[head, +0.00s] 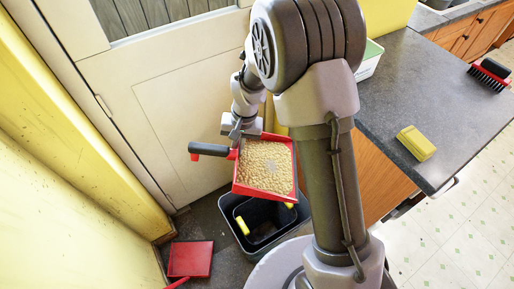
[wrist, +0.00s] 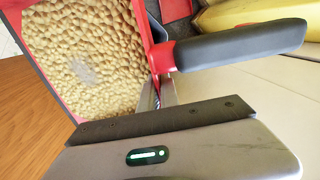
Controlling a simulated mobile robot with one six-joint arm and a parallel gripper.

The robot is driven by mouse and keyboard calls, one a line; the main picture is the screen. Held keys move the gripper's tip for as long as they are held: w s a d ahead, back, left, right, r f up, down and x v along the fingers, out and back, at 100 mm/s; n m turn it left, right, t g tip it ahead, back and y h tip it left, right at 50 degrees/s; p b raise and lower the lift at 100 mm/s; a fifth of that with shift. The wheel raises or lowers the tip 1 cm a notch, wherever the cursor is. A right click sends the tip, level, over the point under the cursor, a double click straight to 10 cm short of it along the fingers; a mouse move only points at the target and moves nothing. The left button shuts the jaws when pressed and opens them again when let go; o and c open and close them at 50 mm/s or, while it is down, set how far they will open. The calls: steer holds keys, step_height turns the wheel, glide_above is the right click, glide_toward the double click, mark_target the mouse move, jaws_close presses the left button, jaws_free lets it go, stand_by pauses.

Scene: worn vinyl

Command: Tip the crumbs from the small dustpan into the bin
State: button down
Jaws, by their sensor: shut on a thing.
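The small dustpan (head: 264,192) is red, with a black and red handle (head: 209,150) pointing left. Pale tan crumbs (head: 266,166) cover its pan. My gripper (head: 240,133) is shut on the dustpan near the handle's base and holds it up. In the wrist view the crumbs (wrist: 85,55) lie in the pan at upper left, and the dark handle (wrist: 240,45) extends right. The dark bin (head: 225,208) stands on the floor below the pan, which hides part of its opening. Yellow parts show inside the bin; I cannot tell what they are.
A flat red object (head: 190,259) lies on the floor left of the bin. The white door (head: 165,90) and yellow wall (head: 60,150) are close behind and left. The grey counter (head: 440,110) at right bears a yellow block (head: 416,142) and a red brush (head: 490,75).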

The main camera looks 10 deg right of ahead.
steer(key=w+d+f+m+t+y+b, duration=0.1)
steer(key=w+f+m+t+b, duration=0.25)
steer(key=w+f+m, duration=0.75)
steer(key=shift+w+d+f+t+b, duration=0.35)
steer(key=shift+w+d+f+t, duration=0.7)
steer(key=shift+f, duration=2.8)
steer(key=shift+w+d+f+t+b, duration=0.5)
steer(key=shift+d+f, duration=0.9)
steer(key=shift+f, duration=2.4)
steer(key=s+r+t+p, duration=0.1)
steer(key=s, duration=0.1)
steer(key=s+d+r+t+p, duration=0.1)
steer(key=r+p, duration=0.1)
steer(key=shift+s+d+t, duration=0.15)
steer(key=shift+s+t, duration=0.15)
steer(key=shift+s, duration=0.1)
steer(key=shift+w, duration=0.1)
